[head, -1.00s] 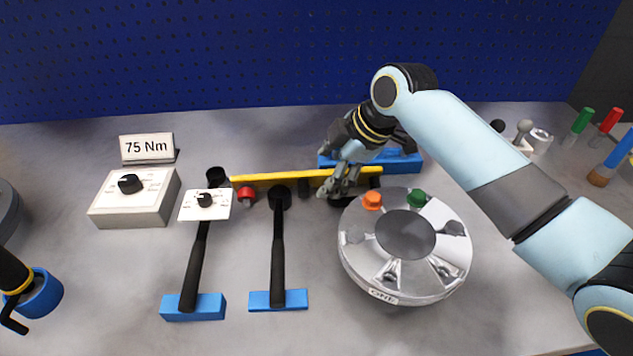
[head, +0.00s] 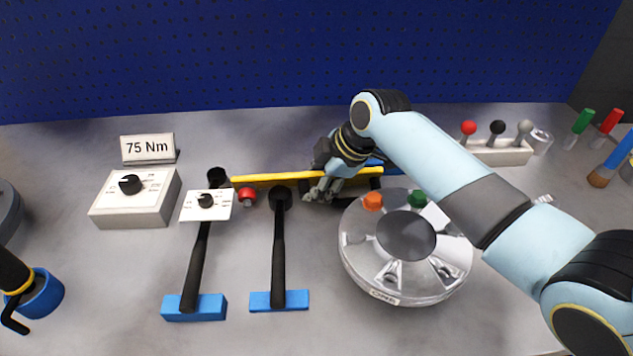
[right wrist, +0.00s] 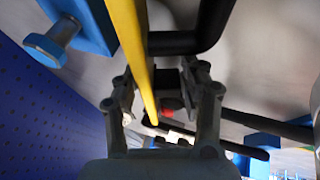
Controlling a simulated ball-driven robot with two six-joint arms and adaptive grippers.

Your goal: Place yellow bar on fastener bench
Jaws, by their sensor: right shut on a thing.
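The long yellow bar (head: 268,178) lies left to right behind the wrenches, above the grey bench top (head: 110,280); black supports show near its underside. My right gripper (head: 318,192) reaches down at the bar right of its middle, its fingers partly dark against black parts. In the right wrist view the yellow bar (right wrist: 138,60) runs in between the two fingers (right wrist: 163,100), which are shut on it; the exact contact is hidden. My left gripper is not in view.
A silver flanged shell (head: 405,280) with orange and green caps stands right of the gripper. Two black wrenches (head: 196,265) on blue blocks lie in front. A red knob (head: 246,196) sits by the bar's left end. A blue block is partly hidden behind my wrist.

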